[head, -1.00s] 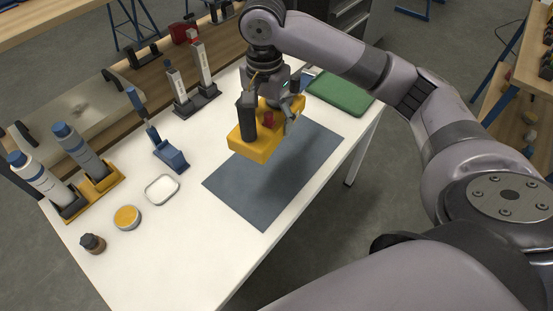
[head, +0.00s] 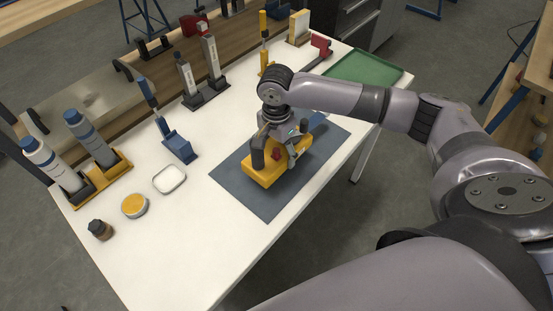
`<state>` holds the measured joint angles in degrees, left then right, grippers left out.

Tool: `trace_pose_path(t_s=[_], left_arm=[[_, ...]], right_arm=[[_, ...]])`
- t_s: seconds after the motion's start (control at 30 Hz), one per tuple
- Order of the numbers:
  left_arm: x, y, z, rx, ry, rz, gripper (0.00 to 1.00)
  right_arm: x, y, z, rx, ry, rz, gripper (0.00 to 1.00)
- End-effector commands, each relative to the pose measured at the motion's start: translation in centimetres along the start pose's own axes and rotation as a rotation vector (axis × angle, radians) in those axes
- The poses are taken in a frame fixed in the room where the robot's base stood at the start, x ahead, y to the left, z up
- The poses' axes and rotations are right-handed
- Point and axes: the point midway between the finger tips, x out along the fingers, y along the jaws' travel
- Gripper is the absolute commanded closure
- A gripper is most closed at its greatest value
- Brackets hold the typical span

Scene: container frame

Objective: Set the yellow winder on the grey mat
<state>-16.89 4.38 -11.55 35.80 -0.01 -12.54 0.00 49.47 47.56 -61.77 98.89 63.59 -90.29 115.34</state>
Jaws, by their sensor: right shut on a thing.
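The yellow winder (head: 262,172) is a yellow block with dark upright posts and a small red part. It is over the middle of the grey mat (head: 268,205), low and seemingly resting on it, though contact underneath is hidden. My right gripper (head: 284,150) comes down from above and is shut on the winder, its fingers partly hidden by the posts. The mat is dark grey and lies flat on the white table (head: 190,240). My left gripper is not in view.
A green tray (head: 365,68) lies at the table's far right. Blue-capped bottles (head: 90,138) in a yellow holder, a blue stand (head: 178,146), a white dish (head: 169,179), an orange-topped tin (head: 134,206) and a brown jar (head: 100,230) stand left. The near table is clear.

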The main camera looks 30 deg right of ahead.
Motion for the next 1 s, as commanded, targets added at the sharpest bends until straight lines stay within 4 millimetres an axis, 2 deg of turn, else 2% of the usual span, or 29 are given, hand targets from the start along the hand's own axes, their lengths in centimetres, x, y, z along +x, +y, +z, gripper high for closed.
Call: trace_pose_path(t_s=[0.3, 0.73, 0.77, 1.0], left_arm=[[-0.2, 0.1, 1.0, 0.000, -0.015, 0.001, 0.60], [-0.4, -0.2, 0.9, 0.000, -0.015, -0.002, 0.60], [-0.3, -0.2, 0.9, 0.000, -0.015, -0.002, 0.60], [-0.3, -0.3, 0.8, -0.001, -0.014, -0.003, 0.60]], right_arm=[[3.8, 0.0, 0.0, -0.001, 0.001, 0.000, 0.81], [4.3, -0.1, 0.0, -0.001, 0.000, -0.002, 0.81], [4.4, 0.0, 0.0, -0.001, 0.000, 0.000, 0.23], [4.4, 0.0, 0.0, -0.001, 0.001, 0.000, 0.07]])
